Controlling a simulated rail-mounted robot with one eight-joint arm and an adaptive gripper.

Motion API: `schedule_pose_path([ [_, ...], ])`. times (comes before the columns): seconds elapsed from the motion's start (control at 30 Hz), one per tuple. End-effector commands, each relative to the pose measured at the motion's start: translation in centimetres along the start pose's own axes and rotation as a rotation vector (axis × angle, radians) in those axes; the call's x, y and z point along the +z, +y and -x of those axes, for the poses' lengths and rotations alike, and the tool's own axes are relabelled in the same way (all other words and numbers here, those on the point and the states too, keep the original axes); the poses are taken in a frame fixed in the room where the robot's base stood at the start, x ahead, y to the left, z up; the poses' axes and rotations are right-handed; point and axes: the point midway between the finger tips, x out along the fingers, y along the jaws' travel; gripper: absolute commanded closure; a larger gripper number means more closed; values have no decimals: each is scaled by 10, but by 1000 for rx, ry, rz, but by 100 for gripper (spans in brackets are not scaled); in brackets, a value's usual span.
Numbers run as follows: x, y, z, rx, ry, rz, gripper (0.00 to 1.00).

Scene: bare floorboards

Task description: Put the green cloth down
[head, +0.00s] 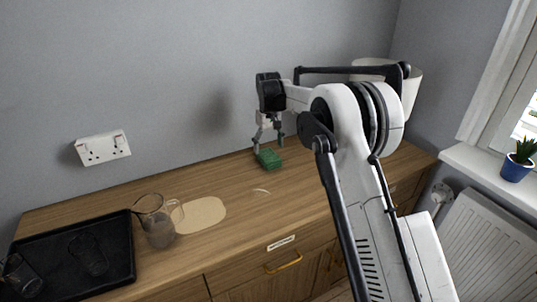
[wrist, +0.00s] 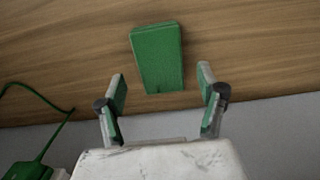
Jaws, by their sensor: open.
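The green cloth (head: 269,159) looks like a small folded block and lies on the wooden sideboard top near the wall. In the wrist view the green cloth (wrist: 158,58) lies flat on the wood, just beyond my fingertips. My gripper (head: 269,143) is above the cloth in the head view. In the wrist view my gripper (wrist: 161,88) has its two fingers spread wide, with nothing held between them. The cloth appears apart from both fingers.
A glass jug (head: 157,226) stands beside a pale spill-like patch (head: 203,213) on the sideboard (head: 315,185). A black tray (head: 117,255) with glasses is at the left. A white lamp shade (head: 413,82) stands behind my arm. A green cable (wrist: 36,95) shows in the wrist view.

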Motion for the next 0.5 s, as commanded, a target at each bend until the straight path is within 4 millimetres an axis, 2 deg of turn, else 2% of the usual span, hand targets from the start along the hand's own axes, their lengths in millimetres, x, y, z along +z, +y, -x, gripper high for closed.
schedule_pose_path([
  [0.03, 0, 0, 12, 0, 0, 0, 30],
  [0.2, 0, 0, 42, 0, 0, 0, 30],
  [0.33, 0, 0, 57, 0, 0, 0, 30],
  [0.5, 0, 0, 66, 0, 0, 0, 30],
])
